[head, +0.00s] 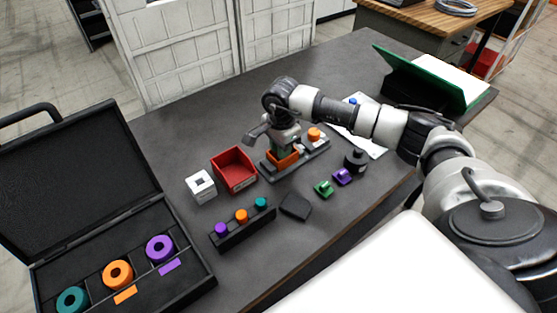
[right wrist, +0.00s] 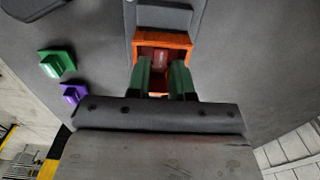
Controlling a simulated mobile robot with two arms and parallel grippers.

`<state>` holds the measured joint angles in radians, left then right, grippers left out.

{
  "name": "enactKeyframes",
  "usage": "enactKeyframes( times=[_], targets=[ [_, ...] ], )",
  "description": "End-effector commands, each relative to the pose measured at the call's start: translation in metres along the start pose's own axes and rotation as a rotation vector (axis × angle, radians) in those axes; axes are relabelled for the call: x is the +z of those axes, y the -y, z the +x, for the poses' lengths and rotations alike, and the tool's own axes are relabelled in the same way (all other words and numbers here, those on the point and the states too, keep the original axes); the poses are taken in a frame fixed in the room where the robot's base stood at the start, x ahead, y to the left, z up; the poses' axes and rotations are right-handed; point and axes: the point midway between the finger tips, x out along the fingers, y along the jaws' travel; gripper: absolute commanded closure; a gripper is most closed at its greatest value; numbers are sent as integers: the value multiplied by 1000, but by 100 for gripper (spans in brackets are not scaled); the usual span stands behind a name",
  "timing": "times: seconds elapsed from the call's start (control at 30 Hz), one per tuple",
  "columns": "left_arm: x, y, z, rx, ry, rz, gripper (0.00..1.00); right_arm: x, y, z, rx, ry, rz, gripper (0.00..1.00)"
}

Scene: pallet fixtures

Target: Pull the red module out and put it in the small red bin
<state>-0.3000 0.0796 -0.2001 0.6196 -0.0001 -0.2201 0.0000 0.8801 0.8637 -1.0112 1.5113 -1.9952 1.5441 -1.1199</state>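My right gripper (head: 284,143) points down into an orange-red rectangular housing (head: 283,159) on the dark rail-like fixture. In the right wrist view the housing (right wrist: 162,40) is an open-topped frame, with my right gripper's two green fingers (right wrist: 166,76) reaching into it, set apart. A dark red surface (right wrist: 161,56), perhaps the red module, shows inside between the fingers. The view does not settle whether they press on it. The small red bin (head: 240,182) stands open just left of the fixture and looks empty. My left gripper is not in view.
A white block (head: 201,187) stands left of the bin. In front are a rack with coloured pegs (head: 243,233), a green piece (head: 323,188) and a purple piece (head: 342,177). An open black case (head: 190,285) holds rings. An orange knob (head: 314,134) sits on the fixture.

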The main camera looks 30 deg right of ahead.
Motion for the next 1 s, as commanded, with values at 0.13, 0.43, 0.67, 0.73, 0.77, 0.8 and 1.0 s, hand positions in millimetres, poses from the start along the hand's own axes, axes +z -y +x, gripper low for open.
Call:
enactKeyframes(
  times=[0.13,0.43,0.67,0.73,0.77,0.8,1.0],
  targets=[
    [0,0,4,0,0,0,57,0,0,4,0,0,0,79],
    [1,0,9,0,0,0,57,0,0,10,0,0,0,79],
    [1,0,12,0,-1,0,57,0,0,15,0,0,0,79],
    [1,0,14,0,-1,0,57,0,0,16,0,0,0,79],
    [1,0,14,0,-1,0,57,0,0,17,0,0,0,79],
    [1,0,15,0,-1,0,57,0,0,18,0,0,0,79],
    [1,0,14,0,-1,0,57,0,0,16,0,0,0,79]
  ],
)
